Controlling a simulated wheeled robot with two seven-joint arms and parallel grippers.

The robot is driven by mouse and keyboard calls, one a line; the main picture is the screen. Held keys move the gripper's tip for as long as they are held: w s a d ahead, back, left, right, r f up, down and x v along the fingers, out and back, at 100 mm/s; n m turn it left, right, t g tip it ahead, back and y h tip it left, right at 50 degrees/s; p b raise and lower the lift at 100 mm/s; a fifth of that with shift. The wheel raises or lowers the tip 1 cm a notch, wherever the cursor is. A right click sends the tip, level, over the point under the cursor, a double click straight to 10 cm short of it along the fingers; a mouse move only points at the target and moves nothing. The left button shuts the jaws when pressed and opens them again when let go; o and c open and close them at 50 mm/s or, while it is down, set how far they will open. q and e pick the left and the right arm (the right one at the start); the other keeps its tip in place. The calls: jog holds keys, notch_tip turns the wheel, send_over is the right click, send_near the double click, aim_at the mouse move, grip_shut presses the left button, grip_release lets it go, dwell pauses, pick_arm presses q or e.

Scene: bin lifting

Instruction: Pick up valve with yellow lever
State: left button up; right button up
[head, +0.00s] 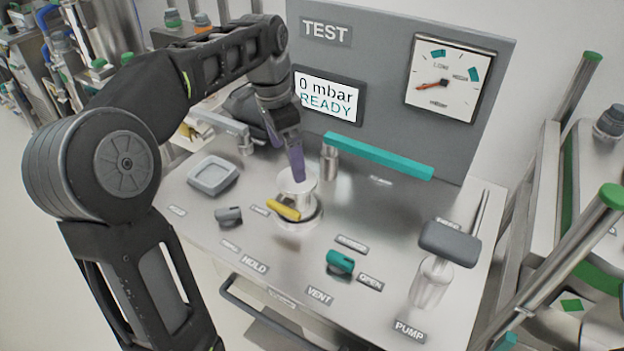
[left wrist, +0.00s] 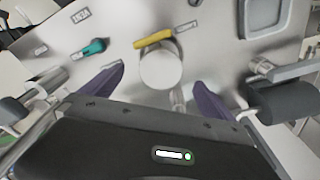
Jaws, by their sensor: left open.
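The valve (head: 297,190) is a pale metal cylinder with a yellow lever (head: 284,210), standing on a round seat on the test bench. In the left wrist view the valve's round top (left wrist: 160,69) lies ahead of and between my fingertips, with the yellow lever (left wrist: 154,40) at its far side. My left gripper (left wrist: 156,82) is open, its purple fingers spread to either side of the valve. In the head view my left gripper (head: 297,165) reaches down from above at the valve, and one purple finger hides part of it. Contact cannot be told. My right gripper is not in view.
The bench top (head: 385,215) carries a teal-handled lever (head: 378,157), a teal knob (head: 340,262), a grey knob (head: 229,216), a square grey dish (head: 213,176) and a pump handle (head: 450,243). Behind stands a panel with a screen (head: 327,97) reading "0 mbar READY" and a gauge (head: 447,79).

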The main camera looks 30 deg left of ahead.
aim_at(292, 180)
pick_arm(q)
jog(key=shift+r, duration=0.15)
jog(key=shift+s, duration=0.1)
jog(key=shift+w+f, duration=0.2)
jog(key=shift+f, duration=1.1)
jog(key=shift+w+d+f+p, duration=0.1)
jog(key=shift+w+f+p, duration=0.05)
jog(key=shift+f, duration=0.7)
jog(key=shift+w+f+p, duration=0.15)
jog(key=shift+f+p, duration=0.05)
jog(key=shift+f, duration=0.7)
jog(key=shift+w+d+f+p, duration=0.1)
jog(key=shift+w+f+p, duration=0.05)
jog(key=shift+f, duration=0.7)
